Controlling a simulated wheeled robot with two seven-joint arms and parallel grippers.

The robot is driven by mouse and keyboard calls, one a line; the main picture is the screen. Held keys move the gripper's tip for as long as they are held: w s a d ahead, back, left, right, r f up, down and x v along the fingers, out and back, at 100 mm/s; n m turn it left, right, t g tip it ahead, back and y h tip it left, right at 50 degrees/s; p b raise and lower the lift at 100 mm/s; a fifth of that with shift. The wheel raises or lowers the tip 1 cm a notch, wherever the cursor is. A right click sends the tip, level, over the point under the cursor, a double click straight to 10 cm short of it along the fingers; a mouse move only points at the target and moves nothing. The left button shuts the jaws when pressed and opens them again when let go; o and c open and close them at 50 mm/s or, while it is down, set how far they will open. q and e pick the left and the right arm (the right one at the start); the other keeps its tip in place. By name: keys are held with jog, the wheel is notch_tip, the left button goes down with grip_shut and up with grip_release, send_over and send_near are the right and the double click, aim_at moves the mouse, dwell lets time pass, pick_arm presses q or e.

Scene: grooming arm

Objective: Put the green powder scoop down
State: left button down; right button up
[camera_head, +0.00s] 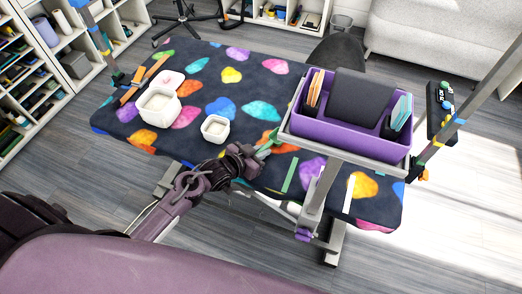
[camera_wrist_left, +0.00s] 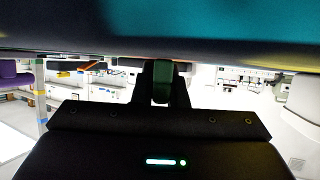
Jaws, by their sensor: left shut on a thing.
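My left gripper (camera_head: 258,153) is over the front middle of the patterned table (camera_head: 215,85), shut on the green powder scoop (camera_head: 269,140). The scoop's green end points toward the purple caddy. In the left wrist view, a dark green piece of the scoop (camera_wrist_left: 162,80) sits between the dark fingers, close to the dark blue table cover along the top. Whether the scoop touches the cover is not clear. An open white tub of pale powder (camera_head: 158,107) and a smaller white tub (camera_head: 215,128) stand left of the gripper. My right gripper is not in view.
A purple caddy (camera_head: 350,138) with a dark pad and cards stands on a grey tray (camera_head: 330,155) to the right. A green strip (camera_head: 290,175) and a pale strip (camera_head: 348,195) lie near the front edge. The back middle is clear.

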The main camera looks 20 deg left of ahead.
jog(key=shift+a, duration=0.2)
pick_arm(q)
jog(key=shift+f, duration=0.15)
jog(key=c, duration=1.5)
grip_release()
jog(key=shift+o, duration=0.2)
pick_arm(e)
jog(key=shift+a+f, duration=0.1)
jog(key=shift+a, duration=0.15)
pick_arm(q)
jog(key=shift+r, duration=0.2)
jog(key=v, duration=1.2)
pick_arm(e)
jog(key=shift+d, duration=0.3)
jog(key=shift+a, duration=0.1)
